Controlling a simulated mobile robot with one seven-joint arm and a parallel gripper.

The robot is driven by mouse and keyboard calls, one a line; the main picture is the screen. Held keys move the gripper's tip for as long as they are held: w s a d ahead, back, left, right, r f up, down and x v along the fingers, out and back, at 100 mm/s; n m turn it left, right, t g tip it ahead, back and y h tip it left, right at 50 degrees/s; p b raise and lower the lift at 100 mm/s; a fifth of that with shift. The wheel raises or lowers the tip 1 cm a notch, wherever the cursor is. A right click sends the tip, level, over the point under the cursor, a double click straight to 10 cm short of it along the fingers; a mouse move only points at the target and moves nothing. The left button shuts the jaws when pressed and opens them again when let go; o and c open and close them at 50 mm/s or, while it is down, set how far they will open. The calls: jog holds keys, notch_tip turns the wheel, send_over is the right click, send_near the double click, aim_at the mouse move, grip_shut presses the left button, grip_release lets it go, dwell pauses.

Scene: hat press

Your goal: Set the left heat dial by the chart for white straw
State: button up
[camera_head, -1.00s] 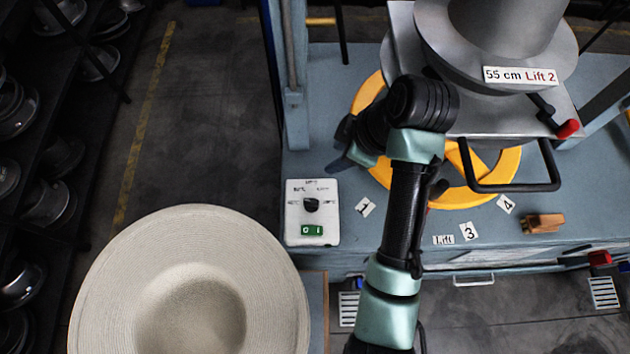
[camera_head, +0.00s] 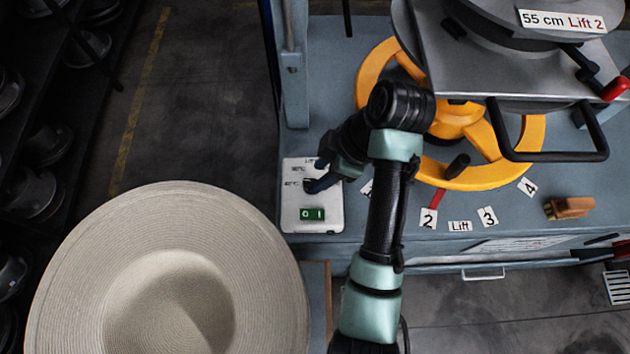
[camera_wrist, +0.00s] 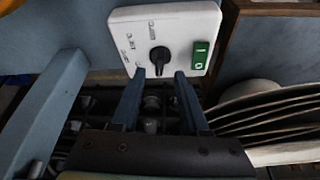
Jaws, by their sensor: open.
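The white control box (camera_head: 322,222) stands on the left end of the blue bench. Its black dial knob (camera_wrist: 159,57) shows in the wrist view, with temperature labels around it too blurred to read. A green O/I switch (camera_head: 312,214) is on the same box. My gripper (camera_wrist: 160,73) is open, its two fingertips just short of the knob, one on each side; contact cannot be told. I cannot make out a heat chart.
A pale woven hat (camera_head: 170,215) lies at the front left. A yellow wheel (camera_head: 535,150) sits under the grey press (camera_head: 480,70) labelled 55 cm Lift 2. Number cards (camera_head: 488,217) and a wooden-handled brush (camera_head: 570,207) lie along the bench edge. Dark racks line the left.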

aim_at(312, 182)
jog(key=shift+x, duration=1.5)
grip_shut()
